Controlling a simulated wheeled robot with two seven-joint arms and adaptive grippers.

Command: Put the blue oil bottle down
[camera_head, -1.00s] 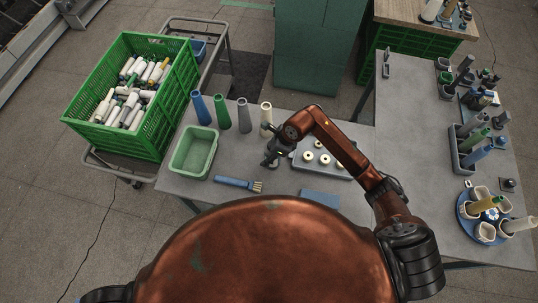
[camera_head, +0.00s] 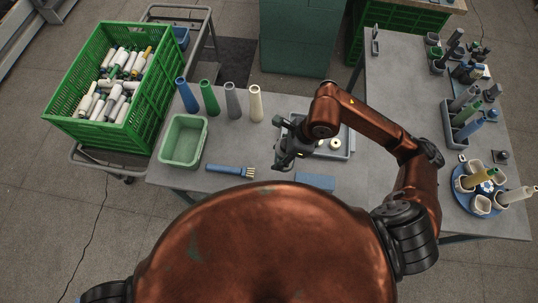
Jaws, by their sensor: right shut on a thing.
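My right gripper (camera_head: 284,163) hangs over the grey table (camera_head: 232,133), at the left end of the grey tray. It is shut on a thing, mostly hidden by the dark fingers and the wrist. I take this to be the blue oil bottle, but its colour and shape do not show clearly. I cannot tell whether it touches the table. My left gripper is out of view.
Blue, green, grey and cream cones (camera_head: 255,104) stand behind the gripper. A green bin (camera_head: 165,148) and a blue-handled brush (camera_head: 228,169) lie to the left. A blue flat block (camera_head: 315,181) lies in front. The grey tray (camera_head: 345,152) holds pale round pieces.

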